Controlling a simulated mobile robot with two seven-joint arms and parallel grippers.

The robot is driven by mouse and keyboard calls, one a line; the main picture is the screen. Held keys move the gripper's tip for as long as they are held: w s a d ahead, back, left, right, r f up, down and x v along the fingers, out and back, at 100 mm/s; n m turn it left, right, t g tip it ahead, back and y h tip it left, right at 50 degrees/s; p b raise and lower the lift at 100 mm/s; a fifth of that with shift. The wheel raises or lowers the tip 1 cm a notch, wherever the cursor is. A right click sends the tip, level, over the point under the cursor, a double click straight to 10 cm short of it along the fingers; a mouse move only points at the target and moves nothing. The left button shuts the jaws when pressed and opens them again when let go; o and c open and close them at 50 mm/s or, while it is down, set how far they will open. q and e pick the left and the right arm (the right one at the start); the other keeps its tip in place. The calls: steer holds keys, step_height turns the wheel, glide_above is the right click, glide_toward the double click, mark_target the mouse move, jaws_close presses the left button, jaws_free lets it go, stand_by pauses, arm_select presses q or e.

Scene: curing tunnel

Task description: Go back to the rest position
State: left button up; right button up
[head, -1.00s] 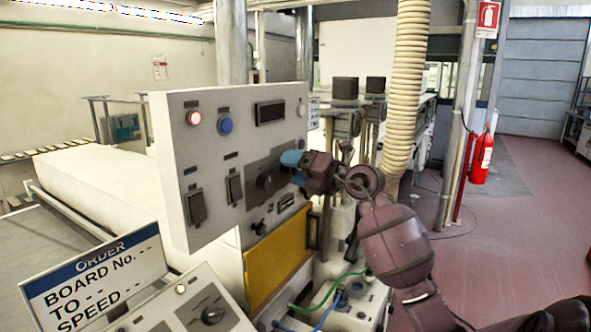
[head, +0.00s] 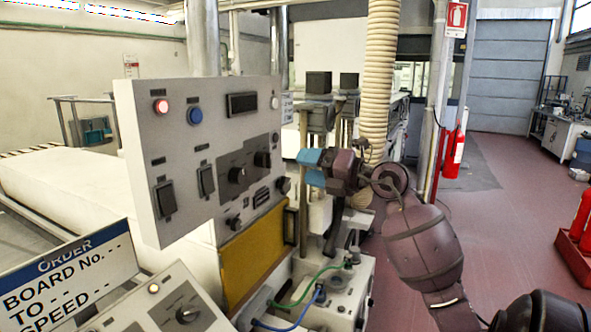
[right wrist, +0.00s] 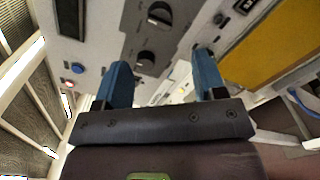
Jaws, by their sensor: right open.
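My right gripper (head: 312,167) is to the right of the control panel (head: 140,125) in the head view, with its blue fingers toward the panel. In the right wrist view the two blue fingers (right wrist: 165,84) are spread apart with nothing between them. The panel's dark knobs (right wrist: 158,14) show beyond the fingers, apart from them. The panel carries a lit red button (head: 161,106), a blue button (head: 194,115) and two black switches below them. My left gripper is not in view.
An order sign (head: 68,277) and a lower console (head: 165,305) stand at the front left. A yellow panel (head: 252,257) sits below the control panel. A ribbed hose (head: 381,80) hangs behind my right arm. Red floor (head: 500,215) lies open at the right.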

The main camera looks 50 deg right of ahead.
steer(key=shift+s, duration=0.35)
stand_by(0.3)
steer(key=s+a+f+m+t+h, duration=0.1)
steer(key=a+f+m+h, duration=0.15)
steer(key=f+m, duration=0.6)
steer(key=s+a+f+m+t+h, duration=0.1)
steer(key=a+f+m, duration=0.35)
steer(key=f, duration=0.65)
steer(key=s+a+f+m+h, duration=0.1)
steer(key=a+f+m+h, duration=0.15)
steer(key=f+m, duration=0.6)
steer(key=s+a+f+m+g, duration=0.2)
steer(key=s+a+f, duration=0.1)
steer(key=f, duration=0.4)
steer(key=s+a+f+m+g, duration=0.1)
steer(key=s+a+f+g, duration=0.2)
steer(key=a+f, duration=0.3)
steer(key=s+a+f+m+g, duration=0.2)
steer(key=s+a+f, duration=0.2)
steer(key=f, duration=0.4)
steer(key=shift+s+a+f+m+g+y+b, duration=0.15)
steer(key=shift+s+f+m+g+y+b, duration=0.2)
steer(key=shift+s+f+g+y, duration=0.1)
steer(key=shift+r, duration=0.1)
